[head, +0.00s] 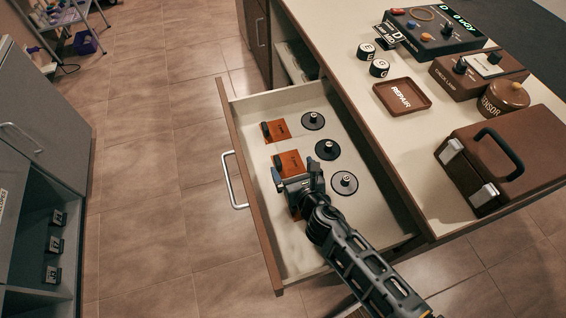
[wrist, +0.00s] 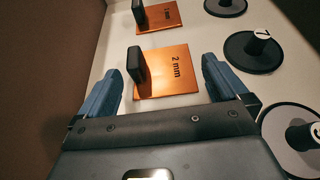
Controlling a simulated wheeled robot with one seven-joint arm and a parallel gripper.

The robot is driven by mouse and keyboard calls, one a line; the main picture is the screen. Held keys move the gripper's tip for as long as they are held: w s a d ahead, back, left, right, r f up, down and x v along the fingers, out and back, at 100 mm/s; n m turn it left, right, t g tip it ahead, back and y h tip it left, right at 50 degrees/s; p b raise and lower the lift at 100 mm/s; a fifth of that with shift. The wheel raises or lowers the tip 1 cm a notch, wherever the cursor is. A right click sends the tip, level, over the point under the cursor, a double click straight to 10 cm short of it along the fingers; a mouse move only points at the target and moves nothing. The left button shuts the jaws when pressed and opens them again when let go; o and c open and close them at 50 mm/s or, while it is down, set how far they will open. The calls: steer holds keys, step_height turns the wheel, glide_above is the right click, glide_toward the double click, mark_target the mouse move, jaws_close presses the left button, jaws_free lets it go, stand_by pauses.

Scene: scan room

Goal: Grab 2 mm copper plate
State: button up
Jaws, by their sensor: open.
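The 2 mm copper plate (wrist: 165,78) lies flat in the open drawer, with a black upright handle (wrist: 136,64) at its left edge. In the head view it is the middle copper plate (head: 294,158). My gripper (wrist: 166,68) is open and empty, its blue fingers pointing toward this plate, one to each side of its near part in the wrist view. In the head view my gripper (head: 294,180) is over the drawer, just on the near side of the plate. I cannot tell its exact height. The handle is not between touching fingers.
A 1 mm copper plate (wrist: 160,14) lies beyond. Another copper plate (head: 297,213) is mostly hidden under my gripper. Black discs with knobs (head: 327,149) line the drawer's right side. The drawer's front wall (head: 250,200) and the counter (head: 375,130) bound the space.

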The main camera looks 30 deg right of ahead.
mark_target(289, 165)
steer(key=b+x, duration=0.1)
steer(key=x, duration=0.3)
steer(key=shift+w+f, duration=0.1)
steer(key=shift+w, duration=0.1)
steer(key=c, duration=0.8)
